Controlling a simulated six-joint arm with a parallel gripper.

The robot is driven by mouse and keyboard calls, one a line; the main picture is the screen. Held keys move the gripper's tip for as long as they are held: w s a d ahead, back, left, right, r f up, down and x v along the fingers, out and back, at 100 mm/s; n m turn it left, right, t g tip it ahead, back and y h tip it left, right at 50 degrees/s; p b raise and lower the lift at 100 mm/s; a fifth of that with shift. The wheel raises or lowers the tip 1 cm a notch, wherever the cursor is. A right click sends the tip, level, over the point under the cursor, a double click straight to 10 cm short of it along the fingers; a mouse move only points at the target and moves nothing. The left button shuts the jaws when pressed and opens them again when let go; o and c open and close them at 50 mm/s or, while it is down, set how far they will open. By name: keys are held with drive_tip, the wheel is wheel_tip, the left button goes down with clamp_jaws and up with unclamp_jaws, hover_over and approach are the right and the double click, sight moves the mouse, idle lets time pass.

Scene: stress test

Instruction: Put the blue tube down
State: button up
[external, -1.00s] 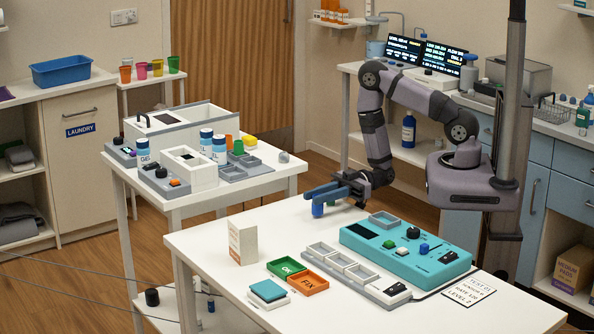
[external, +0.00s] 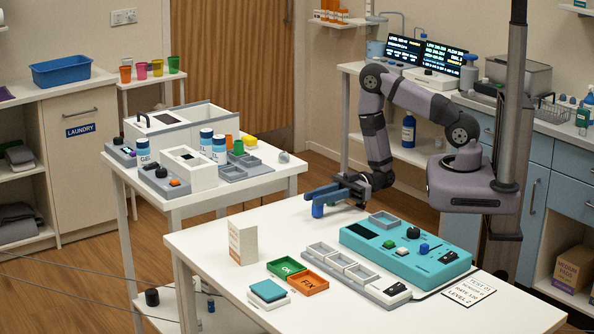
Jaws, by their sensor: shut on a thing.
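The blue tube (external: 317,210) is a short blue cylinder near the far edge of the front white table (external: 215,252). My gripper (external: 322,194) is shut on it, with the blue fingers level just above the table top. The tube points down below the fingers, and its upper part is hidden by them. It looks upright, at or very close to the table surface; I cannot tell whether it touches.
A teal device (external: 405,249) with knobs and a row of grey trays (external: 345,270) lie right of and in front of my gripper. Table left of the gripper is clear.

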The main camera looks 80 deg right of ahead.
drive_tip(key=shift+s+f+b, duration=0.15)
drive_tip(key=shift+f+b, duration=0.05)
drive_tip(key=shift+f, duration=0.35)
drive_tip(key=shift+s+f+b, duration=0.15)
drive_tip(key=shift+f+b, duration=0.05)
drive_tip(key=shift+f, duration=0.3)
drive_tip(key=o, duration=1.1)
drive_tip(key=shift+d, duration=0.1)
drive_tip(key=shift+s+d, duration=0.25)
drive_tip(key=v, duration=0.1)
drive_tip(key=b+v, duration=0.1)
drive_tip(key=v, duration=0.2)
drive_tip(key=shift+s+r, duration=0.1)
drive_tip(key=shift+r, duration=0.25)
drive_tip(key=shift+s+d+r+b, duration=0.2)
drive_tip(key=shift+d+b, duration=0.15)
drive_tip(key=shift+d, duration=0.2)
drive_tip(key=shift+s+d+r, duration=0.2)
drive_tip(key=shift+s+r, duration=0.1)
drive_tip(key=shift+s, duration=0.2)
